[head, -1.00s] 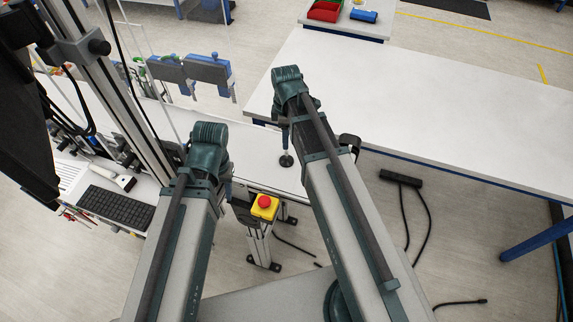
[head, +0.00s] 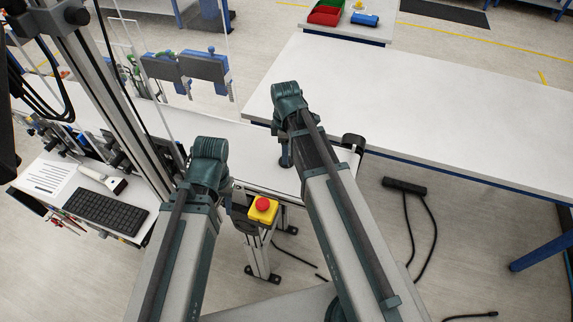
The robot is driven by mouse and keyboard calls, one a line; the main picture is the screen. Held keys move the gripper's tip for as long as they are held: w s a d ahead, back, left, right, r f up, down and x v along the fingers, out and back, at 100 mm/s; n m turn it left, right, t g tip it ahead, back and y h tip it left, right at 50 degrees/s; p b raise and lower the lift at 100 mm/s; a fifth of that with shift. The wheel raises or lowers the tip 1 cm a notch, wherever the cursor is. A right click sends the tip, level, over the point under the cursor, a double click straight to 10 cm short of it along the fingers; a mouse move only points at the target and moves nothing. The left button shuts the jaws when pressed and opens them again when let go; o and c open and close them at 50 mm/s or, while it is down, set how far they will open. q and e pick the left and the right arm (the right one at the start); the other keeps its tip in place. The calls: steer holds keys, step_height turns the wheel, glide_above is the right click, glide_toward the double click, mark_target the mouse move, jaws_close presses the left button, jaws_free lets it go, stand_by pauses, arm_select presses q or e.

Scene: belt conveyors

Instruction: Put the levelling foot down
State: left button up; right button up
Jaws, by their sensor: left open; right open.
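My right gripper (head: 286,157) points down over the white surface (head: 255,150) beside the long white table. It is open, but its fingers are small and dark here. The levelling foot cannot be told apart from the dark gripper end and is probably hidden there; I cannot tell whether it touches the surface. My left gripper (head: 226,190) is further left, mostly hidden under its own wrist. It is open, and I see nothing held in it.
A yellow box with a red button (head: 263,208) stands on a post between my arms. A long white table (head: 430,115) is bare at the right. A keyboard (head: 106,211) and a metal upright (head: 125,95) are at the left. Red bin (head: 324,13) at the back.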

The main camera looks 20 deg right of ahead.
steer(key=shift+f, duration=0.1)
steer(key=shift+c, duration=0.2)
jaws_close()
stand_by(0.4)
